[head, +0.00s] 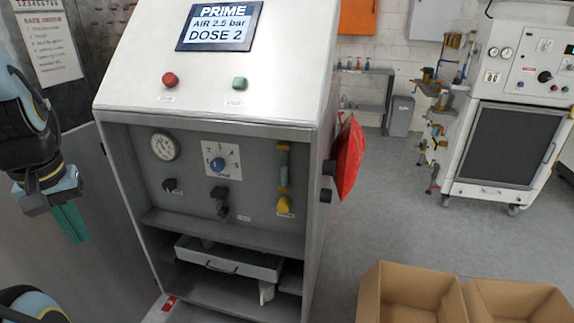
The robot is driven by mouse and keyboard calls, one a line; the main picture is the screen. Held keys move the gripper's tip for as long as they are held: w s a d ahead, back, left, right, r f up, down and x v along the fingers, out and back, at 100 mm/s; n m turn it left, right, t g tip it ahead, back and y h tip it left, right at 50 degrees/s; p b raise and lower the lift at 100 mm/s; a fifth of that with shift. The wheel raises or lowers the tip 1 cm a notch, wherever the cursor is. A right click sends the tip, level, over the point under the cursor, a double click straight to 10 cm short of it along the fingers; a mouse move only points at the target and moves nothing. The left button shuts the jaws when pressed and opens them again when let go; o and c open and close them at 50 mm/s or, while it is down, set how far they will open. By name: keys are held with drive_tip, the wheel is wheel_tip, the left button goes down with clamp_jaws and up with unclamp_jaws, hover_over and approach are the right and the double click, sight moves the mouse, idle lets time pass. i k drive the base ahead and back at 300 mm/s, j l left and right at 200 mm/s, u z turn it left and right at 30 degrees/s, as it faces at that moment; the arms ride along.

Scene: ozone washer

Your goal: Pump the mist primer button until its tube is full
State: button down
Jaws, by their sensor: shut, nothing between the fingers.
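The mist primer button looks to be the yellow knob (284,204) at the right of the machine's recessed front panel, with a small label under it. Above it stands a short upright tube (283,164) with yellowish fittings; how full it is, I cannot tell at this size. My gripper (72,224) is at the left of the view with its teal fingers together, pointing down and empty. It is well to the left of the machine, apart from the button. The display (219,26) on the machine's sloped top reads PRIME, AIR 2.5 bar, DOSE 2.
The panel also has a gauge (165,146), a blue dial knob (217,164) and black handles. A red button (170,79) and a green button (239,83) sit above. A drawer (228,262) is below. Cardboard boxes (412,285) stand front right; open floor lies behind them.

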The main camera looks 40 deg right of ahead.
sight(285, 204)
drive_tip(key=z, duration=1.2)
